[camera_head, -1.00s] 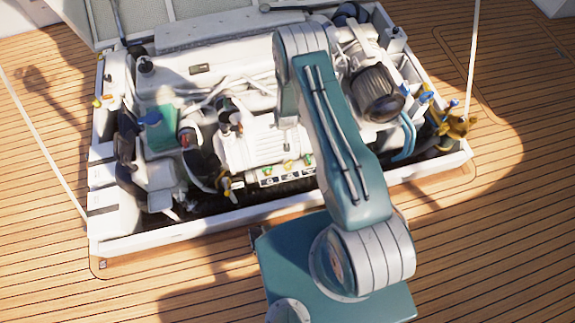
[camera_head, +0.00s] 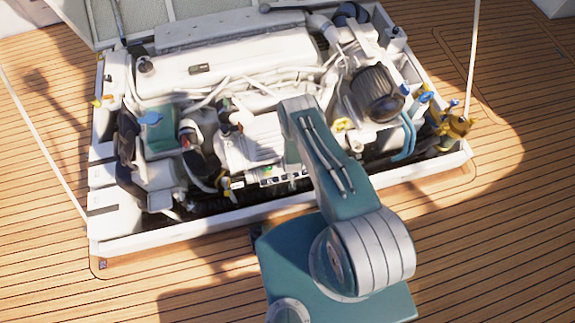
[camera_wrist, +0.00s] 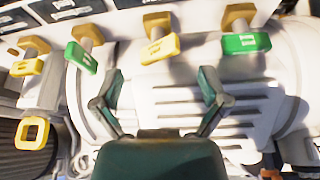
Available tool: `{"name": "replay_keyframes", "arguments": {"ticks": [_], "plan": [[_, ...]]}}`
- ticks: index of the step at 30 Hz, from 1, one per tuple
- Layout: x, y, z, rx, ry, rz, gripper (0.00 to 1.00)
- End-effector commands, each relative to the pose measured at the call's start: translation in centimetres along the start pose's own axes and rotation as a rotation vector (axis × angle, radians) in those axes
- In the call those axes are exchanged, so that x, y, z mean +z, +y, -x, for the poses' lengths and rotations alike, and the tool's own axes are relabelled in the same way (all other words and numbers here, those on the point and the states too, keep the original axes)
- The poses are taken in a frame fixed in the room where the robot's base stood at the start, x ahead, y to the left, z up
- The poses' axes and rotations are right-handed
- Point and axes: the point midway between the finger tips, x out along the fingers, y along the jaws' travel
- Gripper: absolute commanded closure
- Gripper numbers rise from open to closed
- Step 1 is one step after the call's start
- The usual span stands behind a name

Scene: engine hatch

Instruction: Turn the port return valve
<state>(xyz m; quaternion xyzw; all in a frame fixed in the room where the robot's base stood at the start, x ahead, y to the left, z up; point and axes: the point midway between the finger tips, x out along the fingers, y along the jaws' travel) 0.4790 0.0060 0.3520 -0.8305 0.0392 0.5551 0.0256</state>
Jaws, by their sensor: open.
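In the wrist view a row of valves with flat handles runs along the top: a left yellow handle (camera_wrist: 28,67), a left green handle (camera_wrist: 81,57), a middle yellow handle (camera_wrist: 160,48) and a right green handle (camera_wrist: 246,43). I cannot tell from the labels which is the port return valve. My gripper (camera_wrist: 159,82) is open and empty, its fingers spread below the middle yellow handle in the picture and apart from it. In the head view the valve row (camera_head: 284,174) is partly covered by my arm, and my gripper is hidden.
A separate yellow square handle (camera_wrist: 32,133) is at the left in the wrist view. In the head view the white engine (camera_head: 235,75) fills the hatch, with hoses around it. The white hatch frame (camera_head: 200,228) borders the near side. A thin pole (camera_head: 473,60) stands at right.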

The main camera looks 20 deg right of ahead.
Motion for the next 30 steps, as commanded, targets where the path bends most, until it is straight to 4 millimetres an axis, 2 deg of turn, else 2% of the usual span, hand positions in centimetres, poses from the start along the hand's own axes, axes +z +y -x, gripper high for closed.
{"name": "replay_keyframes", "arguments": {"ticks": [6, 15, 29, 30], "plan": [[0.1, 0.0, -2.6, 0.000, 0.000, -0.002, 0.06], [0.1, 0.0, -5.3, 0.001, 0.000, 0.000, 0.06], [0.0, 0.0, -6.0, 0.000, -0.001, -0.001, 0.06], [0.0, 0.0, -6.0, 0.000, -0.001, -0.001, 0.24]]}}
